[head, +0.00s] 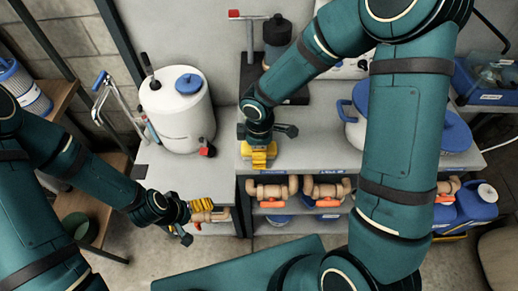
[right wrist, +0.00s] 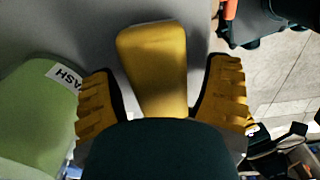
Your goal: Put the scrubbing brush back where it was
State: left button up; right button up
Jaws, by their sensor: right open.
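The scrubbing brush (right wrist: 152,65), seen as a plain yellow tapered block, lies on the grey surface in the right wrist view. Its near end is hidden behind my gripper's dark body. My right gripper (head: 260,160) is open, with one ribbed yellow finger on each side of the brush and a visible gap at both sides. In the head view it points down at the front edge of the grey bench, where its yellow fingers and the brush blend together. My left gripper (head: 202,205) is lower left, in front of the bench; its finger gap is not clear.
A green container (right wrist: 40,110) with a partly visible label stands left of the right gripper. A white drum (head: 178,115) with a blue cap stands on the bench's left. A blue-lidded pot (head: 355,130) is at right. Valved pipes (head: 325,190) run below the bench edge.

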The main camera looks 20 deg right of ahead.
pick_arm(q)
jog(key=r+p, duration=0.1)
jog(key=w+r+p, duration=0.1)
jog(key=shift+a+r, duration=0.1)
jog(key=shift+r, duration=0.25)
pick_arm(e)
notch_tip(320, 180, up, 12)
jog(key=shift+f, duration=0.15)
pick_arm(q)
jog(key=shift+s, duration=0.1)
